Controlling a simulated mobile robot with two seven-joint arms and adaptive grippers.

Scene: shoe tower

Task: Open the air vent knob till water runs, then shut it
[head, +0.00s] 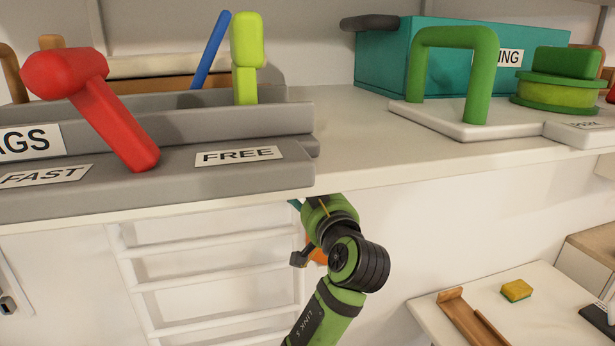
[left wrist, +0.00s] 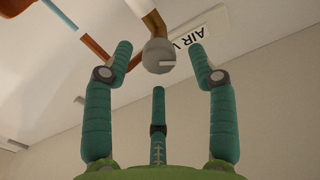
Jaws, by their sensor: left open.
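The air vent knob (left wrist: 158,55), a round grey knob with a slot-like light mark, sits at the end of a brown pipe (left wrist: 151,14) in the left wrist view. A white label (left wrist: 196,42) reading "AIR V…" is behind it, partly hidden by a finger. My left gripper (left wrist: 160,58) has its teal fingers spread, with the knob seen between the two outer fingertips. I cannot tell whether any finger touches it. In the head view my left gripper is mostly hidden below the shelf edge. No running water shows. My right gripper is not in view.
An orange-brown bar (left wrist: 97,48) is left of the knob. Above my arm, the shelf (head: 365,145) holds a red lever (head: 120,125), a teal box (head: 385,60) and a green arch (head: 478,80). A white rack (head: 215,280) is left of my arm; a small table (head: 545,300) is right.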

